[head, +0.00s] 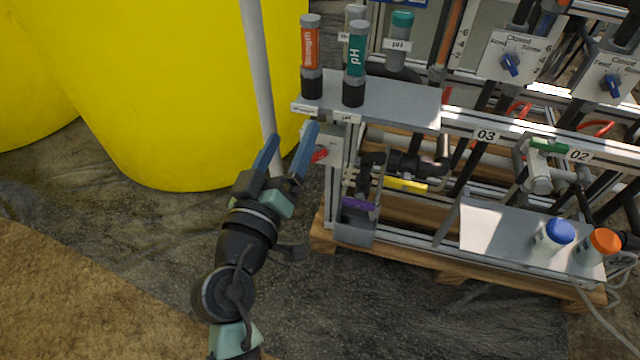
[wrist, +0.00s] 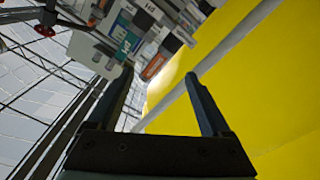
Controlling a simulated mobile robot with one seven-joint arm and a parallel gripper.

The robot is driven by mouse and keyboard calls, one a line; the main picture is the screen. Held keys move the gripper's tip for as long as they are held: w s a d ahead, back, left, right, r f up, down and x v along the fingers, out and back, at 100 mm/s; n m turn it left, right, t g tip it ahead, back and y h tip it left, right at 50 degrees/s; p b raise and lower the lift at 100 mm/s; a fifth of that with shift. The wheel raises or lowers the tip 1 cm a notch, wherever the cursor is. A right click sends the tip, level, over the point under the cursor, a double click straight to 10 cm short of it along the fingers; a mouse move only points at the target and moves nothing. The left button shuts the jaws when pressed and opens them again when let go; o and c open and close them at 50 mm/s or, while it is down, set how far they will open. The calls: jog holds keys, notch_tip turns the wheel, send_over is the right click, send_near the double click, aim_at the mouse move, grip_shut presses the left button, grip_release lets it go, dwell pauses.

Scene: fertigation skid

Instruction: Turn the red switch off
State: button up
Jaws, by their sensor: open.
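The red switch (head: 319,155) sits on a small grey box (head: 333,149) at the left end of the skid frame, below the shelf, in the head view. My gripper (head: 291,140) is open and empty, just left of the switch in that picture. Its right blue finger passes close to the switch and partly covers its surroundings. I cannot tell whether they touch. I cannot surely make out the switch there.
A grey shelf (head: 395,100) with pH and Strength probes (head: 356,62) stands above the switch. A pale upright pipe (head: 258,75) and a large yellow tank (head: 165,100) lie behind my gripper. A purple-handled holder (head: 358,205) hangs below. The floor at left is clear.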

aim_at(317, 159)
notch_tip(317, 159, down, 17)
jog(key=s+n+b, duration=0.2)
jog(key=b, duration=0.5)
jog(key=b+x, duration=0.1)
jog(key=x, duration=0.5)
jog(key=b+x, duration=0.2)
jog(key=x, duration=0.5)
jog(key=shift+w+a+f, duration=0.1)
jog(key=shift+a+f, duration=0.05)
jog(key=shift+f, duration=0.05)
grip_shut()
